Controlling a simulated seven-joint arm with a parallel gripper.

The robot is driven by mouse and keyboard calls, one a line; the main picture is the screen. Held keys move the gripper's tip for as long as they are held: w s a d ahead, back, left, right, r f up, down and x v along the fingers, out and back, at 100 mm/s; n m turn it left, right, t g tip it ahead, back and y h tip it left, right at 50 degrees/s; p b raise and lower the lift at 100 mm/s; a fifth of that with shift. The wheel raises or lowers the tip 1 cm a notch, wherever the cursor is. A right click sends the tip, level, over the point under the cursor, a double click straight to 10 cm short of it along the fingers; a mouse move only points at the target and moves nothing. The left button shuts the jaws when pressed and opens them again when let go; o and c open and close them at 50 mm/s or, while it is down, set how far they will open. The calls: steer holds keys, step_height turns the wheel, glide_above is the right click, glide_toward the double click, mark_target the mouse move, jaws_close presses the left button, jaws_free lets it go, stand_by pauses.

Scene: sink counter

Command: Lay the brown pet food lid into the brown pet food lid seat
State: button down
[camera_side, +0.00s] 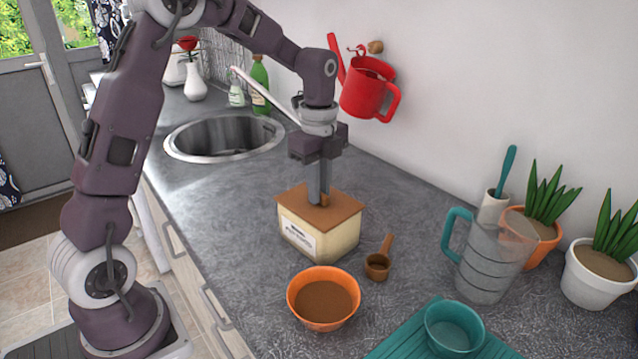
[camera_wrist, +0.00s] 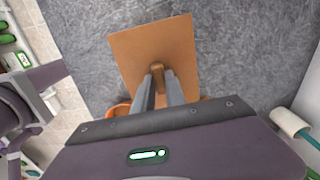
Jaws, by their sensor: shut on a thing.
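The brown pet food lid (camera_side: 335,204) is a flat square board with a small knob (camera_wrist: 157,70) at its middle. It lies over the top of a cream pet food box (camera_side: 302,236) with a label on its front. The lid looks roughly level and close to the box rim, slightly turned against it; I cannot tell whether it rests fully in the seat. The lid seat is hidden under the lid. My gripper (camera_side: 320,200) points straight down and is shut on the lid's knob. In the wrist view the lid (camera_wrist: 140,45) hides the box.
An orange bowl (camera_side: 323,301) of brown food stands in front of the box. A brown scoop (camera_side: 378,264) lies to the right. A clear jug (camera_side: 488,262), teal bowl (camera_side: 455,328) and potted plants stand further right. The sink (camera_side: 225,137) is behind; counter left of the box is clear.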

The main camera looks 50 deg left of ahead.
stand_by(0.3)
steer(key=c, duration=1.3)
jaws_free()
step_height(320, 180, up, 7)
steer(key=shift+f, duration=0.2)
steer(key=shift+s+d+r, duration=0.1)
steer(key=shift+s+r, duration=0.05)
steer(key=shift+r, duration=0.2)
steer(key=s+d+r+n+t, duration=0.1)
steer(key=s+d+r+n, duration=0.2)
steer(key=s, duration=0.2)
steer(key=s+d+r+n+t, duration=0.1)
steer(key=s+d+r+n, duration=0.15)
steer(key=s+n, duration=0.2)
steer(key=s+d+f+n+t, duration=0.1)
steer(key=s+n, duration=0.3)
steer(key=s, duration=0.3)
steer(key=s+d+f+n+t, duration=0.1)
steer(key=s+d+n+t, duration=0.1)
steer(key=s+n, duration=0.3)
steer(key=s, duration=0.3)
steer(key=shift+f+t, duration=0.3)
steer(key=shift+f, duration=0.05)
